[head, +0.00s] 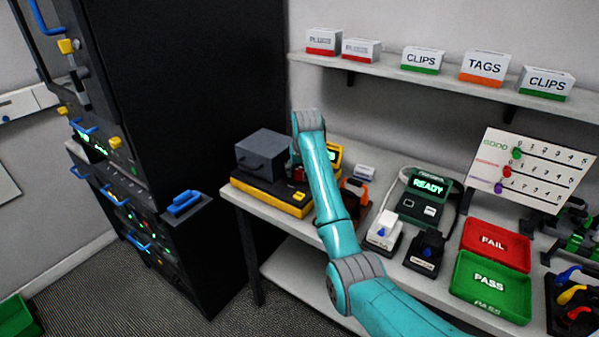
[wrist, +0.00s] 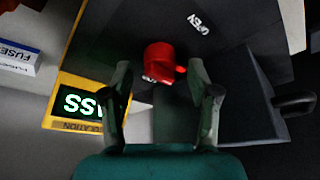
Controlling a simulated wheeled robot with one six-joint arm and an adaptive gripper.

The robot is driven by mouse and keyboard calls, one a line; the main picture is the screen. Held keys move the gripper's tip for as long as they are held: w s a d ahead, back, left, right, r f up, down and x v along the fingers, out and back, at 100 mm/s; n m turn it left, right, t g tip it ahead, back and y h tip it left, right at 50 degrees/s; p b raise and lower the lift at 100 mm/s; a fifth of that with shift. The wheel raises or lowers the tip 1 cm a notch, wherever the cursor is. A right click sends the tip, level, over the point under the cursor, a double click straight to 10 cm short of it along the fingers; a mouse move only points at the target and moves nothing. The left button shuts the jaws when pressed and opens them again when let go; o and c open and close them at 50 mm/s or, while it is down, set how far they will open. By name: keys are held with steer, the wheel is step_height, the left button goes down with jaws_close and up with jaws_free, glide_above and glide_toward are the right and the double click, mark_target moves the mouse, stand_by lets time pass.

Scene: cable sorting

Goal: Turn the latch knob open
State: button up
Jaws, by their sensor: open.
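The red latch knob (wrist: 160,62) sits on the dark top face of the tester, a short round knob with a small tab on its right side. In the wrist view my gripper (wrist: 159,80) is open, with one finger to the left and one to the right of the knob and gaps on both sides. A white OPEN label (wrist: 198,24) lies up and right of the knob. In the head view the tester's yellow base (head: 268,196) is on the bench, and my arm hides much of its right side, including most of my fingers.
A grey box part with a handle (head: 262,153) stands on the tester. A green-lit display (wrist: 86,102) is partly covered by my left finger. A FUSES box (wrist: 17,57) lies beside the tester. White and black button stands, a READY unit (head: 428,188) and FAIL and PASS trays stand right.

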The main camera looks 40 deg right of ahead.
steer(key=shift+w+f, duration=0.2)
steer(key=shift+f, duration=0.35)
steer(key=c, duration=1.1)
steer(key=shift+c, duration=0.2)
